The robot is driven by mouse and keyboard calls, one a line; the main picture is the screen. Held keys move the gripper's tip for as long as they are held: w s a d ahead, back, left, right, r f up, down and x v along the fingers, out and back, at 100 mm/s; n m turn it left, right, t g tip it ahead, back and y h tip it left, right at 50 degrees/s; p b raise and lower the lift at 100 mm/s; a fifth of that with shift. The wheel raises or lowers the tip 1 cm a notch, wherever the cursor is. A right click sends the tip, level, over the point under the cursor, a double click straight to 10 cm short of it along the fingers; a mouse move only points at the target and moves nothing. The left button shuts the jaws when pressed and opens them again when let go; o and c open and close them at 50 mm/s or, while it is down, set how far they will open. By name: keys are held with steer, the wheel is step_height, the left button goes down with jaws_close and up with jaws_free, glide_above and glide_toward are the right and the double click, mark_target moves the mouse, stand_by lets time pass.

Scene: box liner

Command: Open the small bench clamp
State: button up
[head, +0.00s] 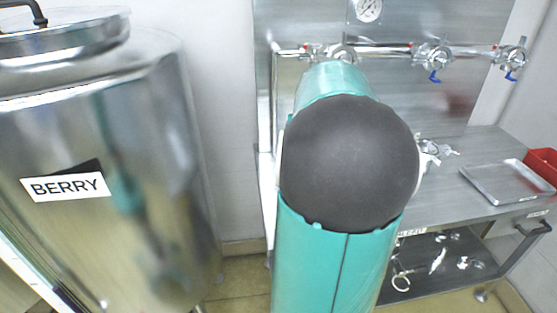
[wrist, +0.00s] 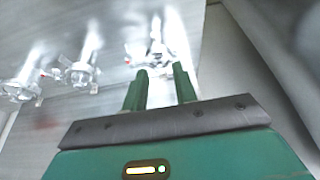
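A small metal fitting with a clamp-like shape (head: 433,151) is on the steel bench (head: 465,148), partly hidden behind my arm in the head view. In the wrist view, my gripper (wrist: 160,70) has its two green fingers apart with a gap between them. A shiny metal fitting (wrist: 152,50) lies just beyond the fingertips. I cannot tell whether the fingers touch it, or whether it is the small bench clamp. My arm hides the gripper in the head view.
A steel tank labelled BERRY (head: 105,210) stands at left. Wall valves with blue handles (head: 433,58) line a pipe above the bench. A metal tray (head: 508,182) and red bin (head: 543,164) are at right. Loose parts (head: 438,260) lie on the lower shelf. More fittings (wrist: 82,72) show in the wrist view.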

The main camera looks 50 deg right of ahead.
steer(key=x, duration=0.9)
steer(key=d+x, duration=0.1)
steer(key=x, duration=0.4)
steer(key=shift+s, duration=0.4)
steer(key=shift+c, duration=0.5)
jaws_close()
